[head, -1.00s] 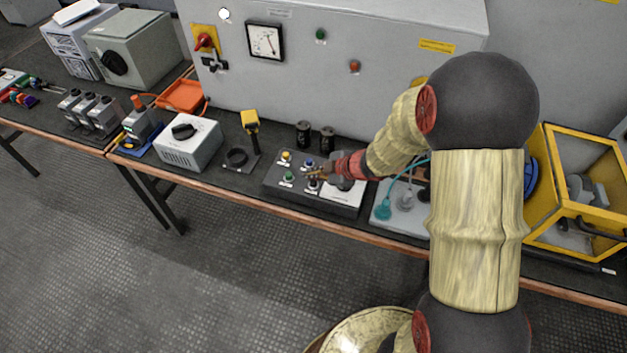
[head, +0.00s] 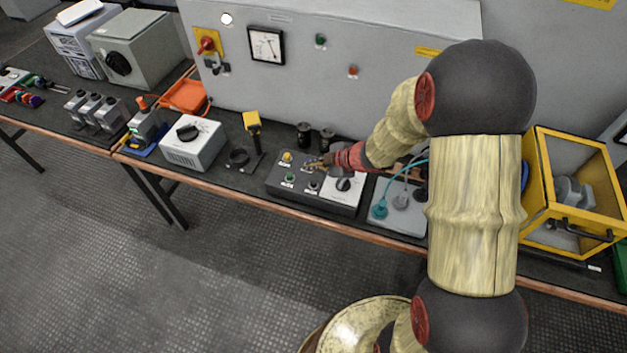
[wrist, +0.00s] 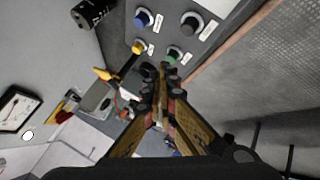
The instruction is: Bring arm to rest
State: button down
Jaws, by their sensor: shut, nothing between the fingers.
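My gripper (head: 322,163) is over the grey control box (head: 292,199) on the bench, its fingers together and empty. The box carries yellow, green and dark push buttons and a black rotary knob (head: 343,184) on a pale panel. In the wrist view the shut fingers (wrist: 160,68) point toward the box's buttons, with a blue button (wrist: 142,18), a yellow button (wrist: 139,46) and a green button (wrist: 172,54) beside and beyond them. In the head view my gripper hides the blue button. I cannot tell whether the fingertips touch the box.
A yellow-framed case (head: 565,240) stands on the right and a grey plate with a teal cable (head: 379,209) beside the box. Two black cylinders (head: 304,133) and a yellow-topped post (head: 253,121) stand behind and left. The grey cabinet (head: 380,60) rises behind. The floor in front is clear.

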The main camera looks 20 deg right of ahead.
dwell(0.4)
jog(key=d+f+m+h, duration=0.1)
jog(key=d, duration=0.1)
jog(key=s+d+f+m+h, duration=0.1)
jog(key=d+h, duration=0.1)
jog(key=d, duration=0.1)
jog(key=s+d+f+m+h, duration=0.1)
jog(key=d+m, duration=0.1)
jog(key=d, duration=0.1)
jog(key=shift+d+f+g, duration=0.25)
jog(key=shift+g, duration=0.05)
jog(key=s+d+r+m+g+h, duration=0.2)
jog(key=s+d+r+m+h, duration=0.15)
jog(key=s+d, duration=0.2)
jog(key=s+r+m+g+h, duration=0.1)
jog(key=s+r+m+g, duration=0.1)
jog(key=s+r+m, duration=0.6)
jog(key=s+a+r+t+y, duration=0.2)
jog(key=s+a+r+y, duration=0.1)
jog(key=s+a+r, duration=1)
notch_tip(320, 180, up, 4)
jog(key=shift+s+a+r+m+t, duration=0.1)
jog(key=shift+s+a+m+t, duration=0.15)
jog(key=shift+s+m+t, duration=0.15)
jog(key=c, duration=2.6)
grip_release()
